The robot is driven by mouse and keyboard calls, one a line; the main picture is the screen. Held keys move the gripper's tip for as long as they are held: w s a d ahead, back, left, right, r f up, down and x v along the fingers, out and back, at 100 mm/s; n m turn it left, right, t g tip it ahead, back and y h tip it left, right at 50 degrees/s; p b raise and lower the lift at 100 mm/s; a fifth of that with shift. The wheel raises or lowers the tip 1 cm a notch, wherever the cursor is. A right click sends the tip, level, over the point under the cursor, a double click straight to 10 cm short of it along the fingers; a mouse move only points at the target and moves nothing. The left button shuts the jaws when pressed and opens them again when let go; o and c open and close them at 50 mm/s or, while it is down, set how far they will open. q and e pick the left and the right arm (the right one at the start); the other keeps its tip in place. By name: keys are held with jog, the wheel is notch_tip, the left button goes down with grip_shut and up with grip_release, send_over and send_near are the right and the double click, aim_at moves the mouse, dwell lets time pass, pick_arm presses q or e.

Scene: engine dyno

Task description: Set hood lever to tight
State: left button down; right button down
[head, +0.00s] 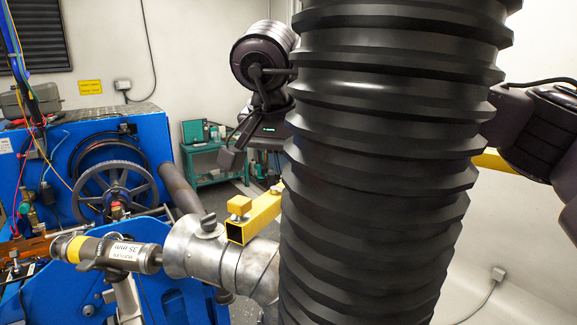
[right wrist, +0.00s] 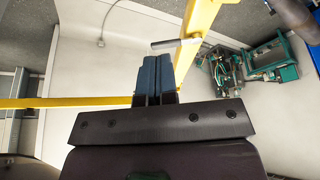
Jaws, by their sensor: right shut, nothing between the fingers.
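In the right wrist view my right gripper (right wrist: 154,62) is shut and empty, its two dark fingers together. Just past the fingertips a short grey rod (right wrist: 176,43) crosses close to a yellow bar (right wrist: 197,35). I cannot tell whether the rod is the hood lever or whether the fingers touch it. In the head view a large black corrugated hose (head: 375,150) hides much of the middle. A grey metal pipe fitting (head: 195,248) shows left of it, beside the yellow bar's open end (head: 255,215) and a yellow knob (head: 239,204). My left gripper is not identifiable.
The blue dyno frame (head: 160,142) with a spoked wheel (head: 116,194) stands at the left. A cylinder marked 35 mm (head: 120,252) lies in front of it. A teal cart (head: 216,158) stands at the back. Another yellow bar (right wrist: 60,102) runs left of my fingers.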

aim_at(295, 190)
jog(key=x, duration=0.3)
jog(key=w+p+x, duration=0.1)
jog(key=x, duration=0.2)
jog(key=w+r+x, duration=0.1)
jog(key=x, duration=0.2)
jog(key=shift+w+d+f+p, duration=0.1)
jog(key=shift+d+f+p, duration=0.2)
jog(key=shift+p, duration=0.1)
jog(key=shift+w+d, duration=0.25)
jog(key=shift+w, duration=0.5)
jog(key=shift+w+d+n, duration=0.15)
jog(key=shift+n, duration=0.25)
jog(key=shift+w+d+n+y+b, duration=0.2)
jog(key=shift+n+y+b, duration=0.1)
jog(key=shift+n+b, duration=0.1)
